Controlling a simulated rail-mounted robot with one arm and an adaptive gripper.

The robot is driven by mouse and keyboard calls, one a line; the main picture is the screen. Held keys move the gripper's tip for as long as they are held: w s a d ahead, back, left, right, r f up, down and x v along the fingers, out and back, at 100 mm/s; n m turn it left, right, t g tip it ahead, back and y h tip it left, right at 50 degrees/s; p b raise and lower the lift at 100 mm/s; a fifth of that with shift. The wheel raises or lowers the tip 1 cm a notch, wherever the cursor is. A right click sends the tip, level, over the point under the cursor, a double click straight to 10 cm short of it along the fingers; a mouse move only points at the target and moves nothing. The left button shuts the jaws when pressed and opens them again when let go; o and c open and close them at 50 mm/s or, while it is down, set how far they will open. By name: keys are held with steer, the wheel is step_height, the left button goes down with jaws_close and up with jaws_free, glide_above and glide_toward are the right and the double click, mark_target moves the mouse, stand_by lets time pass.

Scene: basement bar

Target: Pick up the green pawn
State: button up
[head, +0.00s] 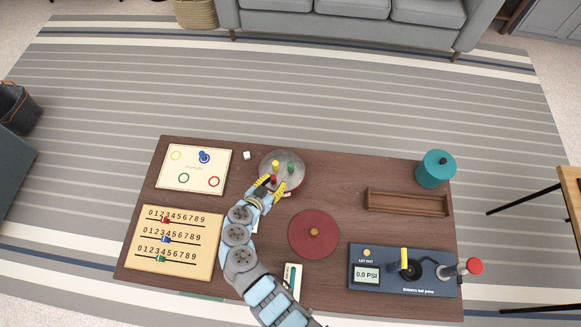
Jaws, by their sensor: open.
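The green pawn (291,167) stands in a round, shallow grey tin (267,159) at the top middle of the table. A yellow pawn (275,165) stands to its left, and a red pawn (273,178) is nearer my gripper. My gripper (272,184) is open, with its yellow fingertips at the tin's near side. Its fingers are on either side of the red pawn in the picture, below and left of the green pawn. I cannot tell whether they touch anything.
A cream board (168,183) with coloured rings and a blue pawn (204,157) lies left; a white die (247,155) is beside it. A red round lid (314,245), wooden tray (407,203), teal pot (436,170) and pump panel (385,285) occupy the right. A slider board (185,267) lies front left.

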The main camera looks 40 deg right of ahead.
mark_target(289, 168)
steer(key=b+x, duration=0.1)
steer(key=x, duration=0.6)
steer(key=shift+d+f, duration=0.1)
steer(key=shift+d, duration=0.1)
steer(key=shift+b+x, duration=0.8)
steer(key=shift+x, duration=1.55)
steer(key=shift+w+d+f, duration=0.1)
steer(key=shift+d, duration=0.05)
steer(key=c, duration=0.6)
